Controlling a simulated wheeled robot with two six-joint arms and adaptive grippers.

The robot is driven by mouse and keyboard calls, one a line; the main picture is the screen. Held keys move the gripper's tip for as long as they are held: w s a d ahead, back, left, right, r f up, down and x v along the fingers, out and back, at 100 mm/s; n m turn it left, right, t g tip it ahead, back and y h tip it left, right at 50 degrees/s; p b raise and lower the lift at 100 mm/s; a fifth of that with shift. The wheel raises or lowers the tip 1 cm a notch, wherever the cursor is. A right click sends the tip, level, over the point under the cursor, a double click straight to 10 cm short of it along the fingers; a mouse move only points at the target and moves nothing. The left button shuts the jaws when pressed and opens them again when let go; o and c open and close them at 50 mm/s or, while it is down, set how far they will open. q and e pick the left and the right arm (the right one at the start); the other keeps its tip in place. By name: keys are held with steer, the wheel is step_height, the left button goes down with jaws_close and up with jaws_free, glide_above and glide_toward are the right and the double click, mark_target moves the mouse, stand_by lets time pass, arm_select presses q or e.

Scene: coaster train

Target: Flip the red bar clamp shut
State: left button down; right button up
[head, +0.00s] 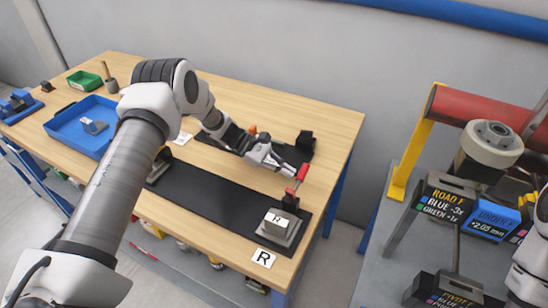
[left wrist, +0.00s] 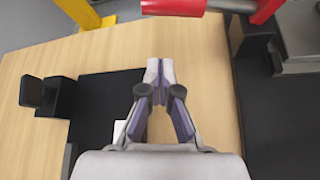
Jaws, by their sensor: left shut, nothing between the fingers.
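The red bar clamp (head: 302,173) stands at the right end of the long black mat, its red bar raised and tilted above a dark base (head: 290,201). In the left wrist view the red bar (left wrist: 236,36) shows at the upper right. My left gripper (head: 284,169) is shut and empty, close to the left side of the red bar in the head view. In the left wrist view its fingertips (left wrist: 158,68) are together, with a visible gap to the bar.
A black block (head: 305,141) stands behind the gripper. A blue tray (head: 65,122) is at the left. A rack with a red tube (head: 480,112) stands right of the table.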

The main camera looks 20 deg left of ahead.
mark_target(297, 181)
arm_select(q)
steer(key=shift+p+x, duration=0.35)
steer(key=shift+x, duration=0.75)
steer(key=shift+s+d+r+p, duration=0.1)
steer(key=shift+d+r+p, duration=0.2)
steer(key=shift+r+p, duration=0.25)
steer(key=shift+s+d+r+p, duration=0.1)
steer(key=shift+d+r+p, duration=0.2)
steer(key=shift+r+p, duration=0.25)
steer(key=shift+d+r, duration=0.1)
steer(key=shift+r, duration=0.2)
steer(key=shift+s+r+p, duration=0.3)
steer(key=shift+s+r, duration=0.05)
steer(key=shift+s, duration=0.05)
steer(key=shift+f, duration=0.1)
steer(key=shift+w, duration=0.15)
steer(key=shift+f, duration=0.1)
